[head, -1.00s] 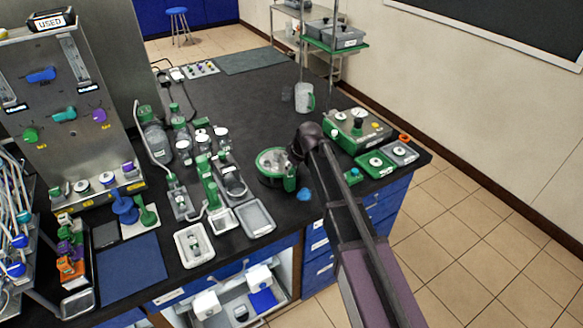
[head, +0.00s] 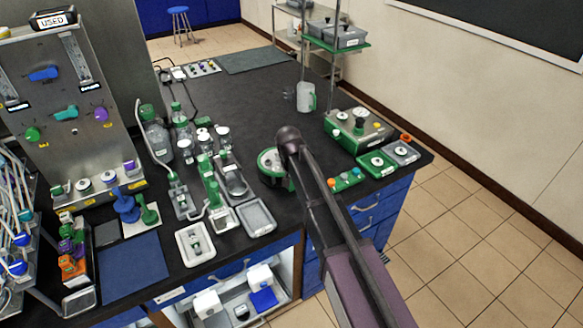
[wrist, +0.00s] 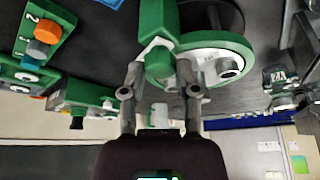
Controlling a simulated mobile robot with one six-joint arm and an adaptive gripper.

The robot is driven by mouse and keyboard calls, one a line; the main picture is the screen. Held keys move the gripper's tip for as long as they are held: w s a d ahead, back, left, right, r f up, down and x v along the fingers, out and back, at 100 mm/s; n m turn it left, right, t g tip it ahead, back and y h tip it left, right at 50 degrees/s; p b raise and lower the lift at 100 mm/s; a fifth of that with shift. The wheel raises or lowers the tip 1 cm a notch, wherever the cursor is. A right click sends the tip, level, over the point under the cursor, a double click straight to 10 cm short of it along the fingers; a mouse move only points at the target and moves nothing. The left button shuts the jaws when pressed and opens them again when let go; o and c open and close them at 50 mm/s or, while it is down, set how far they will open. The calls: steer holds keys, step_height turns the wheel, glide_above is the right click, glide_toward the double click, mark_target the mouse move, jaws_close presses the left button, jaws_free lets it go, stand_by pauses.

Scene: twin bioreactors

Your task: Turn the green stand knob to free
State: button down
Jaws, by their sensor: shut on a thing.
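The round green stand (head: 267,162) sits on the dark bench near its front edge, partly hidden by my arm in the head view. In the wrist view its white and green round top (wrist: 215,52) shows just right of my gripper. My gripper (wrist: 160,76) has its two fingers on either side of a green, pale-edged piece at the stand's side, which I take for the green stand knob (wrist: 158,62). The fingers are shut on it. In the head view my arm hides the fingers and the knob, so the knob's setting cannot be read.
A green box with dials (head: 357,129) and small trays (head: 376,163) stand to the right. A small coloured-knob panel (head: 345,180) lies by the bench edge. Bottles and a grey tray (head: 256,217) crowd the left. The bench behind the stand is mostly clear.

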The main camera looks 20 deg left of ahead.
steer(key=shift+m+h, duration=0.8)
steer(key=shift+m, duration=1.2)
steer(key=shift+c, duration=1.8)
jaws_free()
steer(key=shift+a, duration=0.1)
steer(key=shift+n, duration=0.4)
